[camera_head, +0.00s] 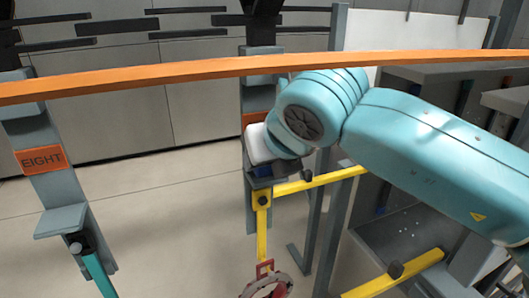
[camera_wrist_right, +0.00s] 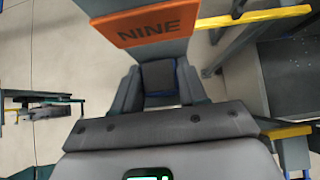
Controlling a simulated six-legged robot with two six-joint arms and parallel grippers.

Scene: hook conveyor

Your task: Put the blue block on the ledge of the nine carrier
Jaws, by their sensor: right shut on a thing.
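The nine carrier hangs in front of me; its orange NINE plate (camera_wrist_right: 155,25) is clear in the wrist view and partly covered by my arm in the head view (camera_head: 255,118). My right gripper (camera_wrist_right: 160,82) is shut just below that plate, its fingers on both sides of a dark square face. A blue edge (camera_wrist_right: 163,98) shows between the fingers. My left gripper is not in view.
The eight carrier (camera_head: 43,159) hangs at the left with a bare grey ledge (camera_head: 62,221). An orange rail (camera_head: 180,72) crosses above. Yellow bars (camera_head: 320,181) and grey posts stand right of and below the nine carrier. Open floor lies between the carriers.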

